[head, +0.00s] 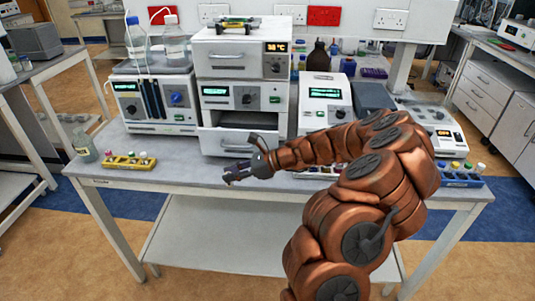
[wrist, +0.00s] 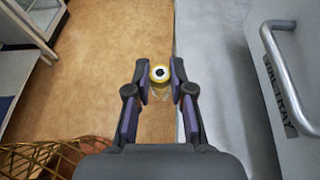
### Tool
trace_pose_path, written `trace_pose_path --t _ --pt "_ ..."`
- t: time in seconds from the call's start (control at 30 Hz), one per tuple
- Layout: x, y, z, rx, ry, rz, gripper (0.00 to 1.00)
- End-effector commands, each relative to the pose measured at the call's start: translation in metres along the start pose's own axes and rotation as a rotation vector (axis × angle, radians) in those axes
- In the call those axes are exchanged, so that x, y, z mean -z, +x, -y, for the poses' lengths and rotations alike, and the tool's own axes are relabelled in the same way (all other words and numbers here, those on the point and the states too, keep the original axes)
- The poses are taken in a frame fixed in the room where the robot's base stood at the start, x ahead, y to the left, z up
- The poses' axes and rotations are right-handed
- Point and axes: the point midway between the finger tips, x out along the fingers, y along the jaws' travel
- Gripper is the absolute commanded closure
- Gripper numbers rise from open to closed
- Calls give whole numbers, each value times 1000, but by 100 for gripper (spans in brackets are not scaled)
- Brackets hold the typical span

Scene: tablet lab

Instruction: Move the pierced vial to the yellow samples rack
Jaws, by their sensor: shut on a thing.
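My gripper (wrist: 160,80) is shut on a vial (wrist: 160,73) in the wrist view. The vial has a yellow cap with a dark round spot in the middle, and its clear body is mostly hidden below the cap. In the head view my gripper (head: 230,176) is over the front part of the bench, before the drawer unit; the vial is hard to make out there. The yellow samples rack (head: 122,164) lies on the bench to the left of my gripper, with several small capped vials in it.
A glass bottle (head: 85,148) stands left of the yellow rack. A blue rack (head: 458,180) with vials is at the bench's right end. The white drawer unit (head: 245,100) has an open lower bay behind my gripper. The bench between gripper and yellow rack looks clear.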

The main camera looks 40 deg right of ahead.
Motion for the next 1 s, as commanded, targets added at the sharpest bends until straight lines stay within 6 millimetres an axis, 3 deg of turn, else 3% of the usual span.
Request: trace_pose_path --t 0.03,0.1,0.3,0.77,1.0 --pt "1 25 -9 -17 2 3 97" --pt "2 50 -15 -20 0 4 97" --pt "5 94 -24 -22 -8 3 97" --pt "10 148 -37 -31 -11 1 97" --pt "9 146 -36 -31 -12 1 97"
